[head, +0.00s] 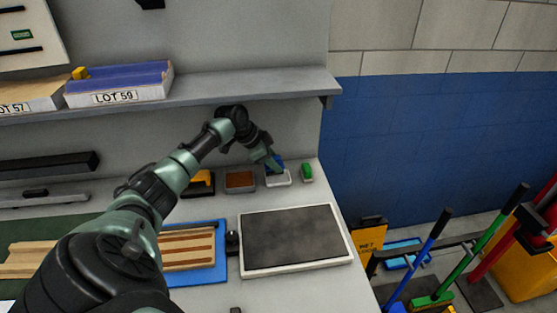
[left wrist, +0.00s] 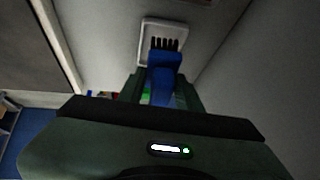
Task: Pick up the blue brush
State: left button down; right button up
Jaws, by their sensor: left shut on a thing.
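The blue brush (left wrist: 164,70) has a blue handle and black bristles. In the left wrist view its handle is between the two fingers of my left gripper (left wrist: 163,95), which is shut on it. The bristles point at a small white tray (left wrist: 143,42). In the head view my left gripper (head: 273,165) is at the back of the bench, over the white tray (head: 279,182), with a bit of the blue brush (head: 279,160) showing beside it. I cannot tell whether the bristles touch the tray. My right gripper is not in view.
A green brush (head: 307,172) stands just right of the tray. A brown-filled tray (head: 240,180) and a yellow item (head: 202,182) are to the left. A shelf (head: 255,86) runs above. A large dark panel in a white frame (head: 293,236) lies in front.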

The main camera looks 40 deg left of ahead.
pick_arm(q)
jog(key=s+a+p, duration=0.2)
jog(key=s+p, duration=0.1)
jog(key=s, duration=0.3)
jog(key=s+a+p, duration=0.2)
jog(key=s+p, duration=0.1)
jog(key=s, duration=0.2)
jog(key=s+a+p, duration=0.3)
jog(key=s+p, duration=0.1)
jog(key=s, duration=0.2)
jog(key=shift+s+r, duration=0.25)
jog(key=shift+s, duration=0.1)
jog(key=s+a+p, duration=0.1)
jog(key=s, duration=0.2)
jog(key=s+a+p, duration=0.1)
jog(key=s, duration=0.2)
jog(key=s+a+p, duration=0.1)
jog(key=s, duration=0.2)
jog(key=shift+s+a+f, duration=0.25)
jog(key=shift+a+f, duration=0.05)
jog(key=shift+a, duration=0.1)
jog(key=shift+s+a, duration=0.25)
jog(key=shift+s, duration=0.4)
